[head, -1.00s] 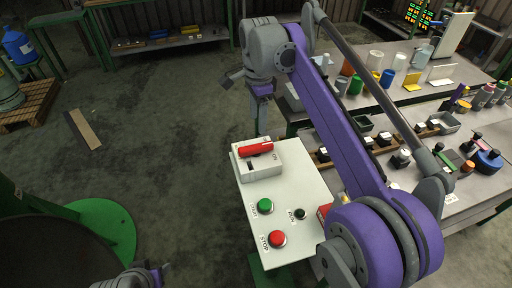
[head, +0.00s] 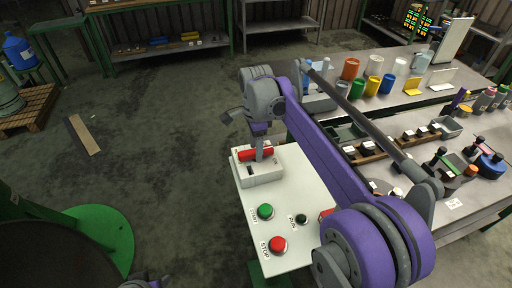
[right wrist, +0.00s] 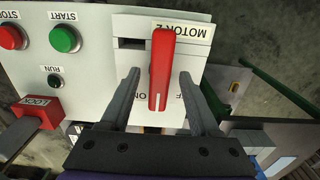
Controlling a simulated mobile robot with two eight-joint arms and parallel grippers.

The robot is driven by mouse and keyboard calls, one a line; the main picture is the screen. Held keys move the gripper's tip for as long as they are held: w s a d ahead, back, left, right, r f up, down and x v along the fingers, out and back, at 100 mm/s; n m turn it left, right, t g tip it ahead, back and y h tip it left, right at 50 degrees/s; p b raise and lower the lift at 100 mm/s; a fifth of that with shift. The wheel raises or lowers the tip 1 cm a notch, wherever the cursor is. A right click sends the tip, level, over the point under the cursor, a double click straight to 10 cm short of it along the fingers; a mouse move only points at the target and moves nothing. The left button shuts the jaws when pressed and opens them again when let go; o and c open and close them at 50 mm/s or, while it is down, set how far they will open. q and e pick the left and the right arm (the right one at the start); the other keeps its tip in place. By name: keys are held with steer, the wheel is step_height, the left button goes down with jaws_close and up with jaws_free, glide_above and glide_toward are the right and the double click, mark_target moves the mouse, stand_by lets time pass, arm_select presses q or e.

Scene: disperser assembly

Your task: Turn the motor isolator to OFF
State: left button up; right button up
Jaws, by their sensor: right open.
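The motor isolator is a white box (head: 262,174) with a red bar handle (head: 247,154) on a pale control panel (head: 305,190). In the right wrist view the handle (right wrist: 162,65) lies lengthwise under a label reading MOTOR 2, and its white-marked end lies between ON and the partly hidden OFF lettering. My right gripper (right wrist: 160,80) is open, one finger on each side of the handle with a visible gap to both. In the head view my right gripper (head: 262,152) is over the isolator and covers part of the handle.
The panel also has a green START button (head: 265,211), a red STOP button (head: 278,244), a dark RUN button (head: 301,219) and a red LOCK piece (right wrist: 38,112). A grey bench (head: 425,170) with several parts stands on the right. Open floor lies left of the panel.

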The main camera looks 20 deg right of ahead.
jaws_close()
stand_by(0.3)
arm_select(q)
steer(key=shift+r, duration=0.15)
arm_select(e)
steer(key=shift+n, duration=0.4)
steer(key=n+p, duration=0.1)
steer(key=n, duration=0.7)
steer(key=shift+p, duration=0.35)
steer(key=n, duration=0.4)
steer(key=shift+n, duration=0.4)
arm_select(q)
steer(key=shift+w+r+p, duration=0.2)
steer(key=shift+w+r, duration=0.1)
steer(key=shift+r, duration=0.45)
steer(key=shift+w+r+p, duration=0.2)
steer(key=shift+w+r, duration=0.05)
steer(key=shift+r, duration=0.45)
arm_select(e)
steer(key=shift+n, duration=2.1)
